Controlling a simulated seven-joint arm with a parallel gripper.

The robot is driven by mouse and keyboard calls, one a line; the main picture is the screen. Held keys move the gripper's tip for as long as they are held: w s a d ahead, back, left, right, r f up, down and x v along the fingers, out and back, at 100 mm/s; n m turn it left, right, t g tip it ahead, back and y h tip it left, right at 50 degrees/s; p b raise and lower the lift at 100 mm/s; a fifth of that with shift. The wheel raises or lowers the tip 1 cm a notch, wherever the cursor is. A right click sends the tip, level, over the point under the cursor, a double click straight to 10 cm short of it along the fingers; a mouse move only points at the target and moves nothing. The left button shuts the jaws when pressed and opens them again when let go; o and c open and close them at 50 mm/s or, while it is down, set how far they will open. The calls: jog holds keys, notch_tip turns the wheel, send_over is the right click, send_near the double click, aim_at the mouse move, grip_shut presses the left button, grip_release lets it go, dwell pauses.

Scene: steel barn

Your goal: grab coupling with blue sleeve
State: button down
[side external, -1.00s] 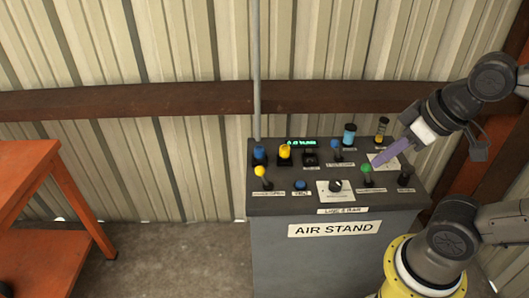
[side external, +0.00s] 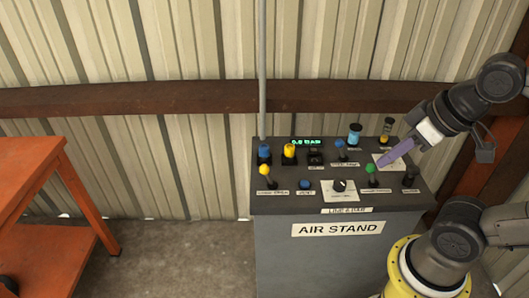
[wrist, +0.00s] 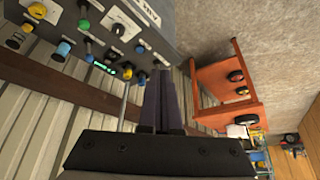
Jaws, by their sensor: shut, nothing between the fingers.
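The coupling with the blue sleeve (side external: 264,153) stands upright in a dark base at the back left corner of the air stand's top. In the wrist view a small blue shape that appears to be this coupling (wrist: 141,77) lies just left of the fingertips. A similar coupling with a yellow sleeve (side external: 289,152) stands to its right, then a black one (side external: 315,157). My gripper (side external: 381,164) has purple fingers, shut and empty. In the side view it is over the right part of the stand, by the green-knobbed lever, well right of the blue sleeve.
The air stand (side external: 330,262) also carries a yellow-knobbed lever (side external: 264,170), a green-knobbed lever (side external: 371,169), a blue-knobbed lever (side external: 340,144), a dial (side external: 340,186) and a cyan jar (side external: 354,136). A pole (side external: 262,70) rises behind the blue coupling. An orange table (side external: 30,165) stands left.

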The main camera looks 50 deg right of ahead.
jog(key=shift+c, duration=1.8)
grip_release()
